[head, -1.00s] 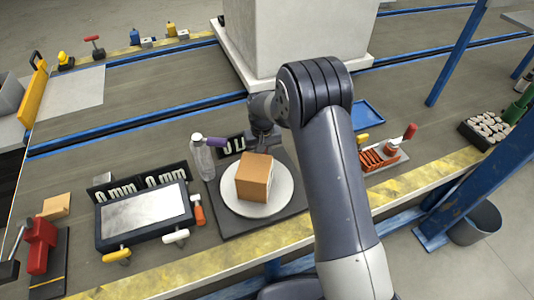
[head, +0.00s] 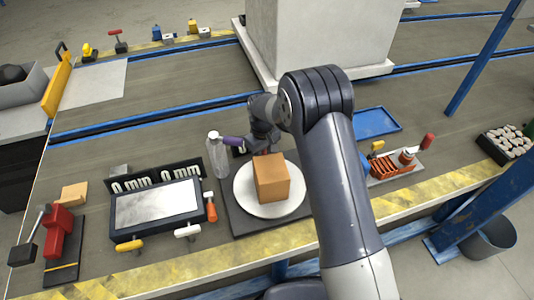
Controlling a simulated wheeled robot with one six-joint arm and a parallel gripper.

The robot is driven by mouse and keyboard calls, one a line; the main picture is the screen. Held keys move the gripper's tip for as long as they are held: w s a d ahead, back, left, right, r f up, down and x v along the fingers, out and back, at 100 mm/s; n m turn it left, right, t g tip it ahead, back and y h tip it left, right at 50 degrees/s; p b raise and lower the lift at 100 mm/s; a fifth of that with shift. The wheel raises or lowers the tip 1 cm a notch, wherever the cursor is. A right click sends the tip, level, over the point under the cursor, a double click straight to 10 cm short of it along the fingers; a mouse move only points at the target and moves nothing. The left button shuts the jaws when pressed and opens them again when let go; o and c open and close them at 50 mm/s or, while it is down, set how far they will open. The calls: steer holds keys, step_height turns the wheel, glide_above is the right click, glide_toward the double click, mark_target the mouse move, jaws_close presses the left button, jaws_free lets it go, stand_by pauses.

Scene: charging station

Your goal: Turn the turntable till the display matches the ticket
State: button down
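The turntable's white disc (head: 242,202) lies on a dark base (head: 240,225), with a plain brown box (head: 272,178) standing on it. My gripper (head: 264,144) reaches down at the disc's back rim, just behind the box. Its fingers are small and partly hidden, so I cannot tell whether they are open or touch the disc. A dark display (head: 238,152) behind the disc is mostly hidden by my gripper and a purple object (head: 233,141); its reading cannot be made out. I cannot make out a ticket.
A clear bottle (head: 217,157) stands close left of the turntable. A blue tray (head: 375,122) and an orange rack (head: 390,167) lie right. A large pale column (head: 310,40) stands behind.

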steer(key=shift+s+a+n, duration=0.15)
steer(key=shift+a+n, duration=0.3)
steer(key=shift+n, duration=0.15)
steer(key=shift+a, duration=0.15)
steer(key=c, duration=1.2)
jaws_free()
steer(key=shift+s, duration=0.1)
